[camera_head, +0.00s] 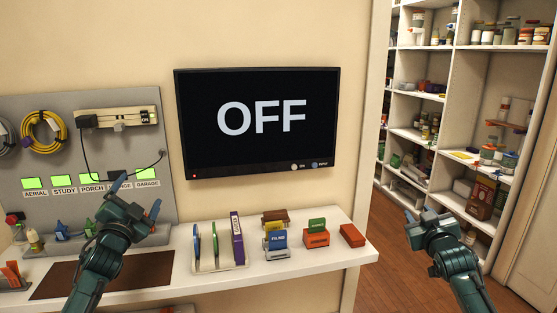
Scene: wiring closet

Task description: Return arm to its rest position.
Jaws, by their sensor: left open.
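My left gripper (139,198) is in front of the grey wiring panel, above the left part of the white counter (290,262). Its fingers are spread and I see nothing held between them. Its arm reaches up from the bottom left and covers part of the panel and the dark mat (150,268). My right gripper (418,212) is at the right, in front of the doorway and shelves, clear of the counter. Its small fingers do not show clearly whether they are open or shut. I see no object in it.
A wall screen (259,119) reads OFF. The panel (60,115) carries coiled cables, a power strip (118,118) and labelled green lights. A rack (222,267) and several small boxes (317,239) stand on the counter. Shelves (470,150) stand beyond the wooden floor (395,265).

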